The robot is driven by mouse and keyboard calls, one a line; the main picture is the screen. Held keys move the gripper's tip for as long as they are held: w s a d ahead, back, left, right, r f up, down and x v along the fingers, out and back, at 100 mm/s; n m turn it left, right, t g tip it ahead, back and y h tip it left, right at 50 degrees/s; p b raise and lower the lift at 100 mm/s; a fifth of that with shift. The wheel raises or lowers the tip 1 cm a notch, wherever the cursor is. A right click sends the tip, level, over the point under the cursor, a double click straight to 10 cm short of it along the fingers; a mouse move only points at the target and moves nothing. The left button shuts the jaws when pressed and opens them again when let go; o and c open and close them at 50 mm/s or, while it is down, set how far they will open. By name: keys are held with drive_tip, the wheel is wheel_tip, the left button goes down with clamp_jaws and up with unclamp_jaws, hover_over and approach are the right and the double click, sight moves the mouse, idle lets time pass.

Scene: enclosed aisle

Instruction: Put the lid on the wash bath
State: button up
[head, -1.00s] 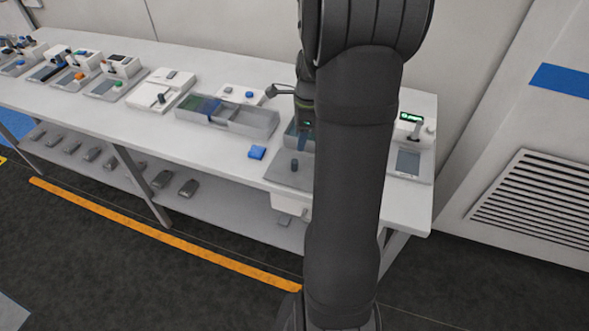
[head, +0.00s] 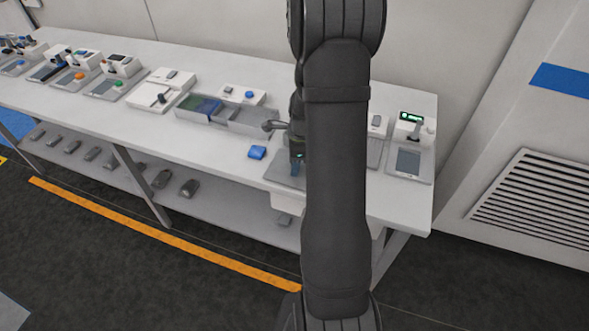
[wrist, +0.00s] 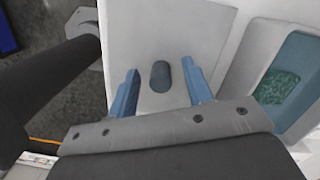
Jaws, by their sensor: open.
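The lid is a flat grey plate (wrist: 215,30) with a dark upright knob (wrist: 160,75), lying on the bench. In the head view the lid (head: 281,173) is partly hidden by my arm. My gripper (wrist: 161,74) is open above the lid, its blue fingers on either side of the knob and apart from it. It also shows in the head view (head: 296,168), low over the lid. The wash bath (wrist: 252,85), a grey-teal open tub with speckled green inside, stands right of the lid in the wrist view. My arm hides it in the head view.
A device with a green display (head: 411,118) is at the bench's right end. The bench's front edge is close to the lid.

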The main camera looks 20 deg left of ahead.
clamp_jaws()
drive_tip(key=shift+r, duration=0.6)
drive_tip(key=r, duration=0.2)
drive_tip(key=d+r, duration=0.1)
drive_tip(key=shift+d+r, duration=0.1)
drive_tip(key=shift+r, duration=0.25)
drive_tip(key=d+r, duration=0.6)
drive_tip(key=d, duration=0.4)
drive_tip(key=w+d+r+n, duration=0.1)
drive_tip(key=w+d+n, duration=0.95)
drive_tip(key=w, duration=0.35)
drive_tip(key=a+r+m, duration=0.2)
drive_tip(key=a+m, duration=0.9)
drive_tip(key=a, duration=1.1)
drive_tip(key=shift+n, duration=0.35)
drive_tip(key=shift+w+d+f, duration=0.1)
drive_tip(key=shift+w+f, duration=0.05)
drive_tip(key=shift+f, duration=1.1)
drive_tip(key=shift+w+f, duration=0.15)
drive_tip(key=shift+f, duration=1.15)
drive_tip(key=shift+w+d+f, duration=0.1)
drive_tip(key=shift+w+f, duration=0.05)
drive_tip(key=shift+f, duration=1.1)
